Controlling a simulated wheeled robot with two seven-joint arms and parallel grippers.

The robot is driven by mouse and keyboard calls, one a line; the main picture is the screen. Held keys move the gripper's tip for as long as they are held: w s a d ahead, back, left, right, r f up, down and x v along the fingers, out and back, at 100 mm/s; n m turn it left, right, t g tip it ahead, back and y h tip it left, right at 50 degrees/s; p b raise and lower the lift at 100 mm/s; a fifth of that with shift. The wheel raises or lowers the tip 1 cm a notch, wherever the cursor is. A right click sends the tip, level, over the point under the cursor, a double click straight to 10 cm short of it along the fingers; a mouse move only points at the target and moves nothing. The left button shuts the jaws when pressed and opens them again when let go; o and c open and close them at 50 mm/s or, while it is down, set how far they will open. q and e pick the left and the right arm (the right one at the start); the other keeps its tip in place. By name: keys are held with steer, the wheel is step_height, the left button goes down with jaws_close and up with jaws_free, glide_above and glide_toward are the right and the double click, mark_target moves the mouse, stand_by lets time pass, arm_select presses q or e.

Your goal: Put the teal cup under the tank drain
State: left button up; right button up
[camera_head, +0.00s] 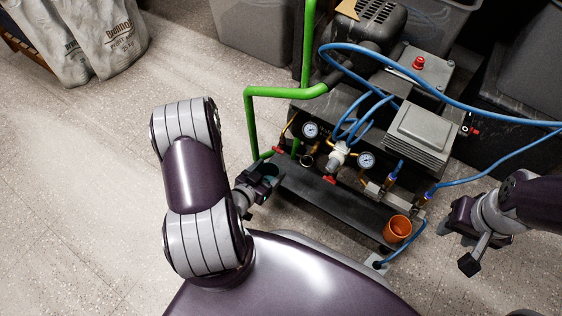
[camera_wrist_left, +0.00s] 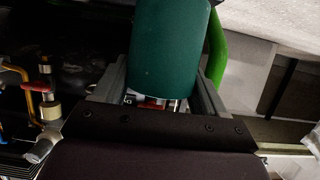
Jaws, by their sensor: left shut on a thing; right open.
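My left gripper (camera_head: 264,178) is shut on the teal cup, beside the left end of the dark compressor stand. The teal cup (camera_wrist_left: 167,48) fills the top middle of the left wrist view between the two fingers. In the head view only a small dark teal part of it (camera_head: 270,169) shows. Red-handled valves (camera_head: 330,179) sit along the front of the machine near the gauges; I cannot tell which fitting is the tank drain. My right gripper (camera_head: 457,246) is open and empty, to the right of the stand.
An orange cup (camera_head: 398,229) stands at the right end of the stand's low shelf (camera_head: 325,205). A green pipe (camera_head: 250,115) rises just behind my left gripper. Blue hoses (camera_head: 480,112) loop over the machine.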

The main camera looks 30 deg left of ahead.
mark_target(274, 165)
arm_select(q)
steer(key=w, duration=0.1)
steer(key=w+b, duration=0.1)
steer(key=w, duration=0.1)
steer(key=shift+w+d+f, duration=0.1)
steer(key=shift+w+d, duration=0.1)
steer(key=shift+w, duration=0.1)
steer(key=w, duration=0.1)
steer(key=w+b, duration=0.1)
steer(key=w, duration=0.1)
steer(key=shift+w+d+f+b, duration=0.1)
steer(key=shift+w+d+b, duration=0.1)
steer(key=shift+b, duration=0.1)
steer(key=shift+f+b, duration=0.7)
steer(key=shift+b, duration=0.1)
steer(key=shift+r, duration=0.15)
steer(key=o, duration=0.8)
steer(key=shift+o, duration=0.2)
arm_select(e)
step_height(274, 165, down, 5)
steer(key=shift+r, duration=0.15)
